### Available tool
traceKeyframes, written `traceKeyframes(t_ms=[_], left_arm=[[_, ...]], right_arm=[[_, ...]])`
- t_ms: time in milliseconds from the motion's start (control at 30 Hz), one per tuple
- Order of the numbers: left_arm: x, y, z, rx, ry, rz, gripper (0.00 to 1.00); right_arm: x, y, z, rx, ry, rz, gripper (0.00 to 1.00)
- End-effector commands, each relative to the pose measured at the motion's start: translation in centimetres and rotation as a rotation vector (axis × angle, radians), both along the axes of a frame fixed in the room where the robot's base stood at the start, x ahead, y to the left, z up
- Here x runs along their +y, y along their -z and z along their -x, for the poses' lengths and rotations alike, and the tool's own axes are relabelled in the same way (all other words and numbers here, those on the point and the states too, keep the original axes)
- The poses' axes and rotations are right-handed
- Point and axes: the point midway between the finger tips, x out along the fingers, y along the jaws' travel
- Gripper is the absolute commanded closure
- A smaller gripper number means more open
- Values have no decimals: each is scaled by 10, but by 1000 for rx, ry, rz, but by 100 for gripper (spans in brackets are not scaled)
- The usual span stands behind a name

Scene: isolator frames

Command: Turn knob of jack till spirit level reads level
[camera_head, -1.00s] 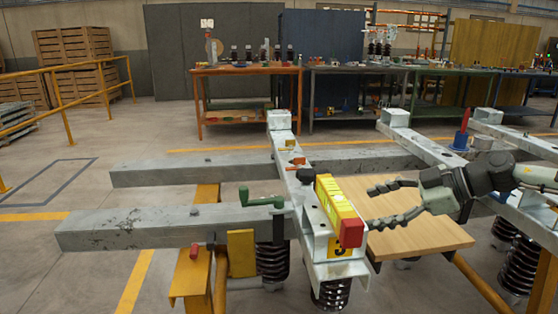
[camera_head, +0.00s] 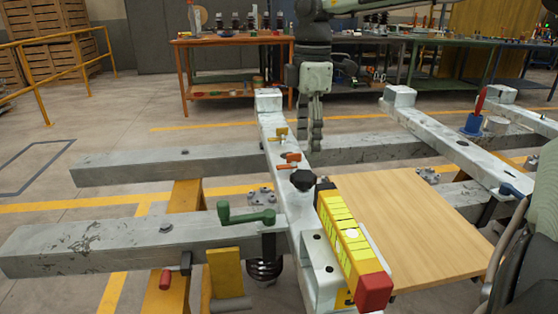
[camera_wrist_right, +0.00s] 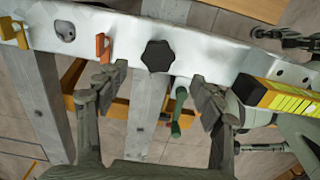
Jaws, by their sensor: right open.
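The jack's black star-shaped knob (camera_head: 303,180) stands on the pale metal beam, and it also shows in the right wrist view (camera_wrist_right: 158,56). The yellow spirit level (camera_head: 343,230) with a red end block lies along the beam, nearer to me than the knob. Its bubble is too small to read. My right gripper (camera_head: 314,135) points down above the beam, beyond the knob in the head view. In the right wrist view its fingers (camera_wrist_right: 157,92) are open and empty, apart from the knob. My left gripper does not show clearly in either view.
A green crank handle (camera_head: 246,215) stands left of the beam. Orange (camera_head: 290,160) and yellow (camera_head: 279,134) small parts sit farther along it. A wooden board (camera_head: 400,225) lies to the right. A red-handled tool (camera_head: 475,112) stands on the far-right beam.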

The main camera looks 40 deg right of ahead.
Motion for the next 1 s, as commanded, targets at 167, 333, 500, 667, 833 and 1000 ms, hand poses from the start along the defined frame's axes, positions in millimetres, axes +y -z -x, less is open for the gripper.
traceKeyframes(t_ms=[167,333,500,667,833,1000], left_arm=[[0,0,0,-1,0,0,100],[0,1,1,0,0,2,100],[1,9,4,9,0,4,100],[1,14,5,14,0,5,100],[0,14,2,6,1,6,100],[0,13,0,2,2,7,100]], right_arm=[[-1,5,1,8,5,10,33],[0,31,2,10,5,8,33],[0,57,2,10,4,7,33],[0,72,2,7,5,8,33],[0,77,1,5,4,9,33],[0,77,1,5,4,9,34]])
